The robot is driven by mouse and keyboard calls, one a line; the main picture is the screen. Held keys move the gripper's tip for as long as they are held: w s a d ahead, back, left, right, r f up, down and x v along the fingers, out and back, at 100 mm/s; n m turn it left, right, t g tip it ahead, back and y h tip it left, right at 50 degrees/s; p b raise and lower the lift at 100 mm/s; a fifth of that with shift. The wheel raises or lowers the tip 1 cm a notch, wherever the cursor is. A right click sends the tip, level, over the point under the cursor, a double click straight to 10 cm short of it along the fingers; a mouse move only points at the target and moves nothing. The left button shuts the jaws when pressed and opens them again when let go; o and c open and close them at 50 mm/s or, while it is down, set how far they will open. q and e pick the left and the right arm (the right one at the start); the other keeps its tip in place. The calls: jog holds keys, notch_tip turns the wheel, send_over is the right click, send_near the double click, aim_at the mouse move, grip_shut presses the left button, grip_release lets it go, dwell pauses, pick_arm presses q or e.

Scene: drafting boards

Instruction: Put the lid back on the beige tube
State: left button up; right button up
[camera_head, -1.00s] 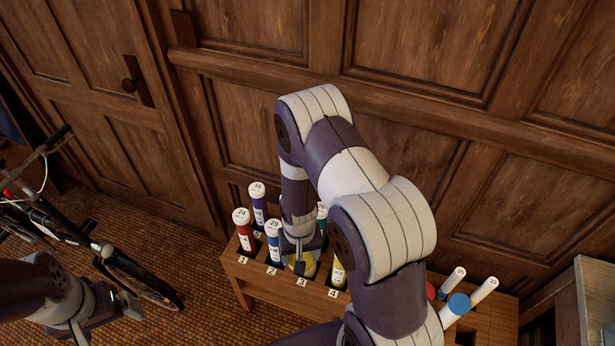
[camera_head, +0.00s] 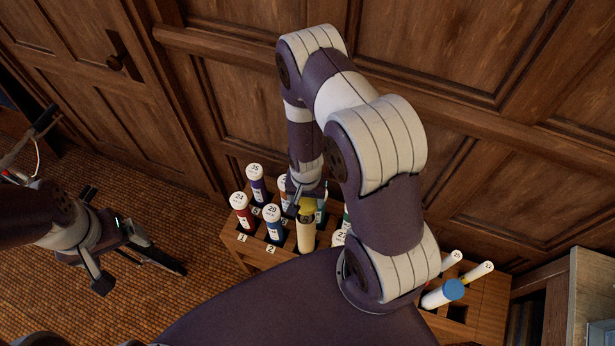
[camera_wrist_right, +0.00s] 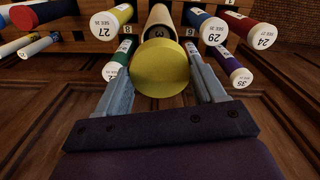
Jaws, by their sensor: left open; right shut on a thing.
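The beige tube (camera_head: 306,240) stands in the front row of the rack, and it also shows in the right wrist view (camera_wrist_right: 165,14). The yellow lid (camera_wrist_right: 160,68) sits between the fingers of my right gripper (camera_wrist_right: 160,54), right in front of the tube's end. My right gripper (camera_head: 301,202) is shut on the lid at the top of the tube. The lid hides part of the tube's end, so I cannot tell whether they touch. My left gripper (camera_head: 138,272) is open and empty, to the left, away from the rack.
The wooden rack (camera_head: 232,247) holds several capped tubes close around: a red one (camera_head: 244,219), a blue one (camera_head: 274,230) and a purple one (camera_head: 258,189). A panelled wall (camera_head: 240,105) rises behind.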

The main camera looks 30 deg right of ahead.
jog(key=shift+w+d+f, duration=0.1)
jog(key=shift+f, duration=0.15)
jog(key=shift+f+b, duration=0.2)
jog(key=shift+b, duration=0.2)
jog(key=shift+s+a+f+b, duration=0.3)
jog(key=shift+s+f+b, duration=0.15)
jog(key=shift+f+b, duration=0.35)
jog(key=f+b, duration=0.3)
jog(key=f, duration=0.1)
jog(key=shift+w+d, duration=0.15)
jog(key=shift+w, duration=0.1)
jog(key=shift+s+r, duration=0.15)
jog(key=shift+r, duration=0.05)
jog(key=shift+f, duration=0.15)
dwell(0.6)
